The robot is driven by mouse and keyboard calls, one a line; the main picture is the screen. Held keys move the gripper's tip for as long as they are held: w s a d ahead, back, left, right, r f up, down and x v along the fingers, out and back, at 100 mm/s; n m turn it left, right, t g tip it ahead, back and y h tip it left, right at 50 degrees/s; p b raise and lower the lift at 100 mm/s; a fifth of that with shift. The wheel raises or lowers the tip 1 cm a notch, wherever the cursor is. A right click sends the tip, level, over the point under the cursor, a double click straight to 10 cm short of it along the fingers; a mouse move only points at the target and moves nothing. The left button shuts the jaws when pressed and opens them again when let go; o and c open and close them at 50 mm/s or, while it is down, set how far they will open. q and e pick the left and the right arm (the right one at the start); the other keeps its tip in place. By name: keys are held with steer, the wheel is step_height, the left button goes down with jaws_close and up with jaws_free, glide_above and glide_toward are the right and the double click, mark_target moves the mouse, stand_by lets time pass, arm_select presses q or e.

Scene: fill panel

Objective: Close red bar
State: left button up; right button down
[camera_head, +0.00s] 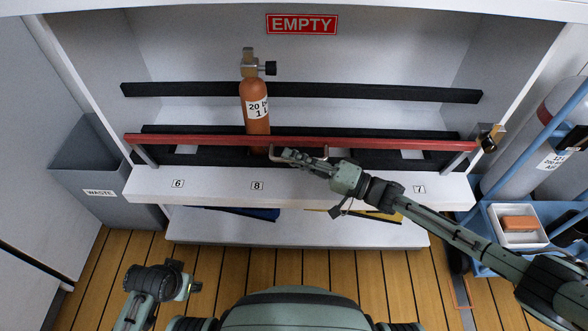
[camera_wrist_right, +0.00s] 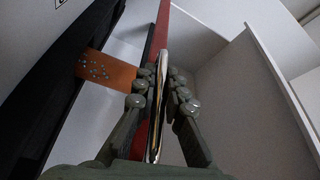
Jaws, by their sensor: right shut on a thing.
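The red bar (camera_head: 220,141) runs across the front of the shelf in the head view, in front of an orange gas cylinder (camera_head: 255,100). Its right end lies by a brass-coloured latch or padlock (camera_head: 490,137). A metal handle (camera_head: 325,151) sits at the bar's middle. My right gripper (camera_head: 292,157) is shut on this handle. In the right wrist view, the shiny handle (camera_wrist_right: 159,110) passes between both fingers, with the red bar (camera_wrist_right: 163,20) beyond. My left gripper (camera_head: 185,282) is low at the left, away from the shelf; its jaws are too small to judge.
A grey waste bin (camera_head: 98,192) stands left of the shelf. A blue rack (camera_head: 490,225) with grey cylinders (camera_head: 530,145) and a white box (camera_head: 517,238) is on the right. Black rails (camera_head: 380,94) cross behind the bar. The wooden floor in front is mostly clear.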

mark_target(289, 142)
steer(key=shift+w+r, duration=0.35)
steer(key=shift+w, duration=0.45)
steer(key=shift+w+r, duration=0.35)
steer(key=shift+w, duration=0.4)
steer(key=c, duration=1.6)
jaws_free()
steer(key=v, duration=1.2)
